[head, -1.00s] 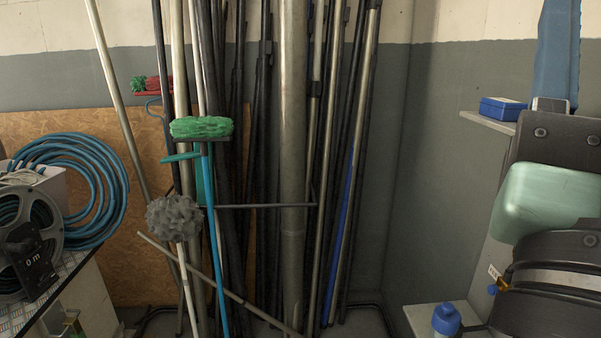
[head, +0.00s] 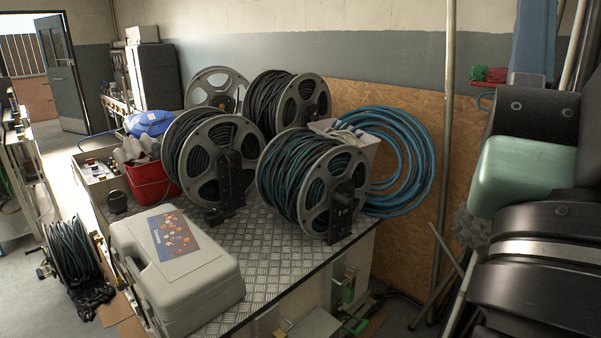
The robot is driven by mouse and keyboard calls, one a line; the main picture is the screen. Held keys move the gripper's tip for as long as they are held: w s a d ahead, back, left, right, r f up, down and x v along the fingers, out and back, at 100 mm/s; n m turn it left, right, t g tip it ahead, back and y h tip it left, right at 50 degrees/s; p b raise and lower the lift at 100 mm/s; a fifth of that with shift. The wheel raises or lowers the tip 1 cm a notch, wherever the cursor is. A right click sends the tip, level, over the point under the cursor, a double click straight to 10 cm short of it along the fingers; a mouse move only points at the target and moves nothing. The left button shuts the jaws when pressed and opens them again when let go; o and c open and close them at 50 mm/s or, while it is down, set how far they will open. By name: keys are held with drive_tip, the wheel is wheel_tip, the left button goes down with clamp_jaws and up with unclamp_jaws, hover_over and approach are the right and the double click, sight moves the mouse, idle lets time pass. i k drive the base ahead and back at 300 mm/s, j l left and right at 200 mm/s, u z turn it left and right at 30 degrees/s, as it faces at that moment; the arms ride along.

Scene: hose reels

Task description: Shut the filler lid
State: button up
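No filler lid can be made out in the head view. My arm fills the right edge of the head view as dark and pale green links. My gripper's fingers are not in view, so what it holds cannot be seen.
A metal-plate bench (head: 285,275) holds several hose reels (head: 313,185), a grey case (head: 178,268), a red bucket (head: 150,182) and a coiled blue hose (head: 405,160). Another reel (head: 72,258) stands low at left. Poles (head: 445,150) stand near my arm. Open floor lies at far left.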

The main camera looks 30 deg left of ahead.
sight(118, 201)
drive_tip(key=j+u, duration=0.75)
drive_tip(key=i+j+u, duration=0.15)
drive_tip(key=j+u, duration=0.25)
drive_tip(key=i+j+u, duration=0.15)
drive_tip(key=j+u, duration=0.2)
drive_tip(key=i+j, duration=0.15)
drive_tip(key=j, duration=0.15)
drive_tip(key=i+j, duration=0.15)
drive_tip(key=j, duration=0.15)
drive_tip(key=i+j, duration=0.15)
drive_tip(key=j, duration=0.15)
